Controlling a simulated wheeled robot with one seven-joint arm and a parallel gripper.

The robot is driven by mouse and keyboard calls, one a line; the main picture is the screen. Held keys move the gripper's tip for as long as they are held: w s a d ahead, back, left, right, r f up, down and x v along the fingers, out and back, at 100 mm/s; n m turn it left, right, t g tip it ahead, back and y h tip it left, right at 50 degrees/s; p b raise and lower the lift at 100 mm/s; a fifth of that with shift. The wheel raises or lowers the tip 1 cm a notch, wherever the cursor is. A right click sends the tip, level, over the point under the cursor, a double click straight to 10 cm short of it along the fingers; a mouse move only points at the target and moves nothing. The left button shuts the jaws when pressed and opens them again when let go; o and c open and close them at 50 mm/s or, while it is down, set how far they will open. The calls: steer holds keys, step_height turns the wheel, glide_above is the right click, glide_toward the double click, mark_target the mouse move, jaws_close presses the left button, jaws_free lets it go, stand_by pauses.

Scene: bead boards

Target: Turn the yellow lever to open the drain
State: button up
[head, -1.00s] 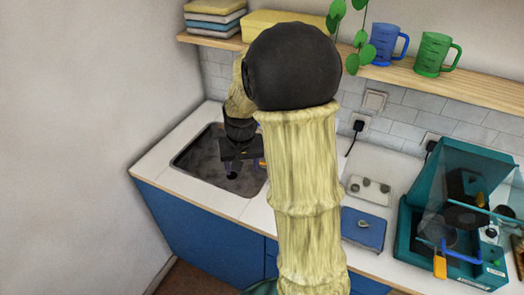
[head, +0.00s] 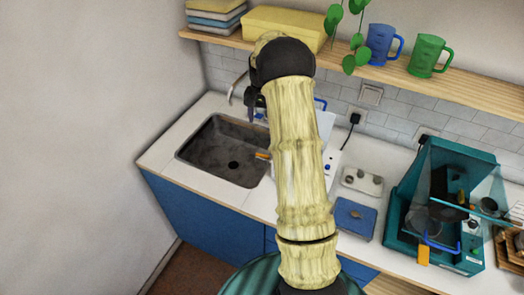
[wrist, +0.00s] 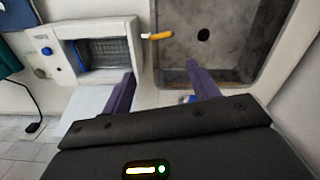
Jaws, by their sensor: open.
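The yellow lever (wrist: 160,36) sticks out at the sink's edge in the wrist view, beyond my fingertips. It also shows as a small orange-yellow bar in the head view (head: 263,155), partly hidden by my arm. The grey sink (head: 207,145) is empty, with a dark round drain hole (wrist: 204,35) in its floor. My gripper (wrist: 160,72) is open, its two purple fingers apart with nothing between them. In the head view my gripper (head: 254,108) is over the back right of the sink, partly hidden by my arm.
A white appliance (wrist: 60,68) with a dark mesh opening stands beside the sink. A faucet (head: 237,86) rises behind the sink. A teal machine (head: 400,240) and a blue board (head: 354,219) are at right. A shelf (head: 450,82) with mugs hangs above.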

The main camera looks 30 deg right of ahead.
mark_target(262, 155)
step_height(262, 155, down, 17)
steer(key=p, duration=0.6)
steer(key=shift+f, duration=0.15)
steer(key=c, duration=0.7)
